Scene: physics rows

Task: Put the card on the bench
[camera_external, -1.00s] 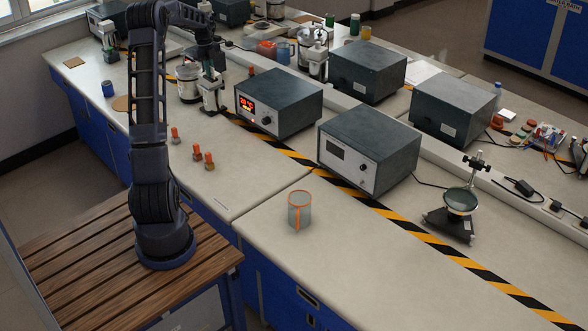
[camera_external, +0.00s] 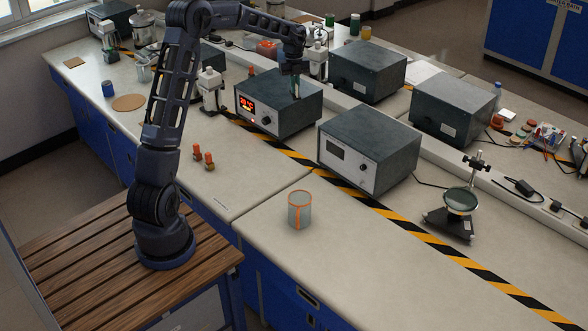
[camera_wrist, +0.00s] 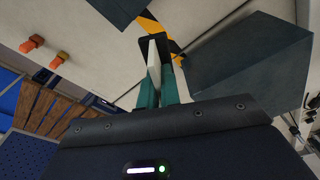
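My gripper (camera_external: 295,90) hangs pointing down in front of and over the dark box with the red display, in the external view. In the wrist view its teal-and-pale fingers (camera_wrist: 161,75) are close together, with a dark flat shape (camera_wrist: 145,42) by their tips. I cannot tell whether this shape is the card, part of the fingers or something behind them. No card can be made out for certain in either view. The bench (camera_external: 245,165) is a long pale top, with a bare stretch in front of the boxes.
The dark display box (camera_external: 270,115) and another grey instrument (camera_external: 365,150) stand near the gripper. A clear orange-rimmed beaker (camera_external: 299,210) stands on the front bench. Two orange-topped pieces (camera_external: 203,155) stand to its left. A magnifier stand (camera_external: 460,205) is at right.

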